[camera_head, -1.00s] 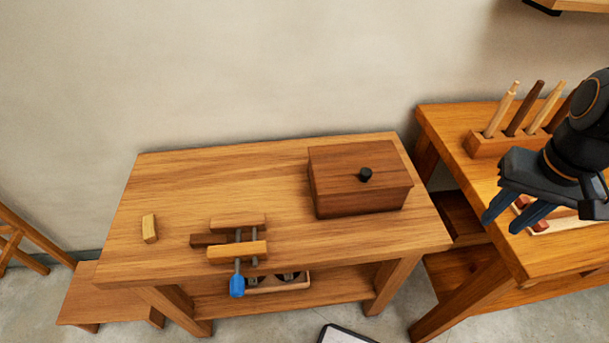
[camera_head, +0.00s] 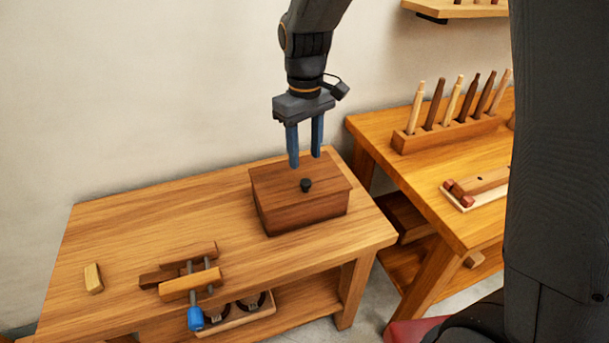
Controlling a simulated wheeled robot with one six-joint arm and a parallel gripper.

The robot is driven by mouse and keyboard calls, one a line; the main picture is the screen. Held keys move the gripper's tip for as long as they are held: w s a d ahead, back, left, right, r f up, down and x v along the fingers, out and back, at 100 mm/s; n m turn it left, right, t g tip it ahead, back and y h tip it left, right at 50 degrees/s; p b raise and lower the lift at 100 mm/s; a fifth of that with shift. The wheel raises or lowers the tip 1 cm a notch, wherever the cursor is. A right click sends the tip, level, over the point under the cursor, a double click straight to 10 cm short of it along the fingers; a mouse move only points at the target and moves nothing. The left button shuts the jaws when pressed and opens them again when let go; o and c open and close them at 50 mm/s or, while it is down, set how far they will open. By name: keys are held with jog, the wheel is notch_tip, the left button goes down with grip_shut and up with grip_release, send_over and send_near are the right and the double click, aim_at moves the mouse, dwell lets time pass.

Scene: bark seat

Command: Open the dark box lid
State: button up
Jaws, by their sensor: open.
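The dark wooden box (camera_head: 300,211) stands on the left workbench, near its right end. Its lid (camera_head: 285,180) is closed and carries a small black knob (camera_head: 306,185) near the middle. My gripper (camera_head: 306,161) points down with two blue fingers spread apart and nothing between them. In the picture its fingertips are just above the knob, over the far part of the lid. I cannot tell the exact height gap.
A wooden clamp (camera_head: 190,276) with a blue handle lies on the left workbench (camera_head: 120,230), and a small wood block (camera_head: 93,278) lies further left. A rack of wooden tools (camera_head: 446,135) stands on the right bench (camera_head: 420,190). The bench between clamp and box is clear.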

aim_at(305, 181)
notch_tip(305, 181, down, 7)
jog(key=shift+f+p, duration=0.15)
jog(key=shift+p, duration=0.55)
grip_shut()
